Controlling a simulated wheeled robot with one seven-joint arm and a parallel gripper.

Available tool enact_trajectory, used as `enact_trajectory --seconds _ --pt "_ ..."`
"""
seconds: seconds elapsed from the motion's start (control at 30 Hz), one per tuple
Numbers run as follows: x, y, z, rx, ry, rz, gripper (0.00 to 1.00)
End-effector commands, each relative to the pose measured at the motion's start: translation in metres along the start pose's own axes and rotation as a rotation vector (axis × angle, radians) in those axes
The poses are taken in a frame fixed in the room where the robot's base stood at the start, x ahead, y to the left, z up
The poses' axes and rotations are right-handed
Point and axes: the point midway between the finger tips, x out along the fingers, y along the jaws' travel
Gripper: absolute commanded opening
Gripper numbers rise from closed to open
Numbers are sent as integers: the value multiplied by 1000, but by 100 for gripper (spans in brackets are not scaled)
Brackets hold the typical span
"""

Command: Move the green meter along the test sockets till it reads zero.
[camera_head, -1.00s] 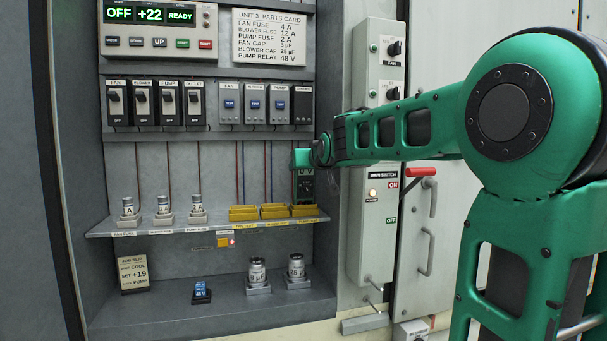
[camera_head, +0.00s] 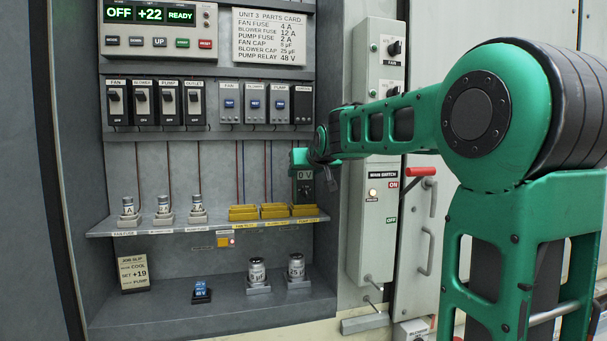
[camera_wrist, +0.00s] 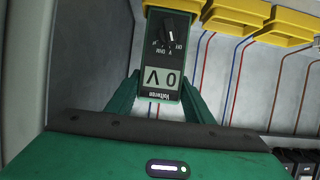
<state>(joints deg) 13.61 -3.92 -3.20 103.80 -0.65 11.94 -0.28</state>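The green meter (camera_head: 305,184) is upright above the rightmost yellow test socket (camera_head: 305,211), with its screen reading 0 V. Two more yellow sockets, a middle one (camera_head: 274,211) and a left one (camera_head: 243,212), stand beside it on the shelf. My gripper (camera_head: 301,160) is shut on the meter's upper end. In the wrist view the meter (camera_wrist: 167,55) sits between both fingers, its screen showing 0 V and its dial towards the yellow sockets (camera_wrist: 240,15). Whether its lower end touches the socket cannot be told.
Several fuses stand on the shelf's left (camera_head: 162,206). Two capacitors (camera_head: 257,272) and a blue relay (camera_head: 201,290) stand on the cabinet floor. The control panel (camera_head: 155,28) reads OFF, +22, READY.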

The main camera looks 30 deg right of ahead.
Motion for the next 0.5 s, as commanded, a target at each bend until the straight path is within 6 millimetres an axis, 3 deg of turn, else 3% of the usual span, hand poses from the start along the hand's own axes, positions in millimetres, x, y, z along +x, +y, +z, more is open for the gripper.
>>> enact_trajectory --seconds 0.03,0.07,0.5 --pt "0 0 0 0 0 0 59" --pt "0 0 0 0 0 0 65" --pt "-8 0 -5 0 3 0 65"
